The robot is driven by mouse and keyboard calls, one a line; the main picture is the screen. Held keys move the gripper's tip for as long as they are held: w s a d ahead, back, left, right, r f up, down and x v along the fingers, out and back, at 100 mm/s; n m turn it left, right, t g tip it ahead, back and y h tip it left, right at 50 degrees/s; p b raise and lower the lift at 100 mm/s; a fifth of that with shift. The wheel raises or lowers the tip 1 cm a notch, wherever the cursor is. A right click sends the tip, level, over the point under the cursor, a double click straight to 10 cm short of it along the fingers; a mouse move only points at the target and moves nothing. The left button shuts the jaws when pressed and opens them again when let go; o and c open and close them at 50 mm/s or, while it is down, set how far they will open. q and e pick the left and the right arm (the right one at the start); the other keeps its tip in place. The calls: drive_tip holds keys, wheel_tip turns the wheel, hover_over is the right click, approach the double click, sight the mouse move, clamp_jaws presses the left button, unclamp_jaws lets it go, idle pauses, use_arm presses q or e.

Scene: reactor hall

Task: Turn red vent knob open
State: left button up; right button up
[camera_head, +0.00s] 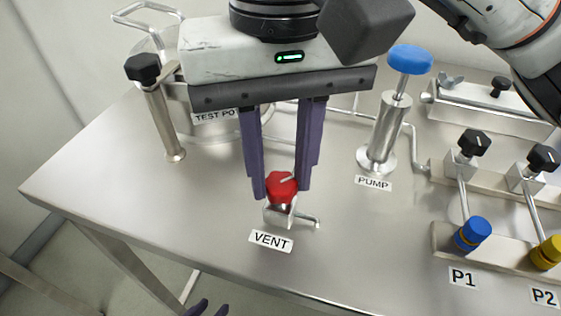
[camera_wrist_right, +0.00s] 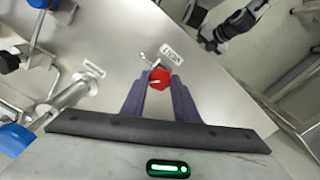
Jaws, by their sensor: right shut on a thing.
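The red vent knob (camera_head: 281,187) sits on a small metal valve behind the "VENT" label (camera_head: 271,242) on the steel table. A pale pointer line on its top points right and slightly away in the head view. My right gripper (camera_head: 281,192) reaches down from above with its purple fingers on both sides of the knob, shut on it. In the right wrist view the red knob (camera_wrist_right: 159,79) lies between the fingertips (camera_wrist_right: 160,84). My left gripper (camera_head: 208,308) shows only its fingertips at the bottom edge, apart and empty, below the table's front edge.
A steel pump (camera_head: 381,140) with a blue top stands right of the vent. A black-knobbed post (camera_head: 158,112) and the partly hidden test pot (camera_head: 214,116) stand behind left. The table's left front is clear.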

sight(281, 182)
drive_tip(key=o, duration=1.1)
drive_tip(key=shift+c, duration=0.2)
wheel_tip(281, 182, up, 10)
drive_tip(key=p, duration=0.2)
drive_tip(key=shift+r+p, duration=0.25)
drive_tip(key=shift+p, duration=0.05)
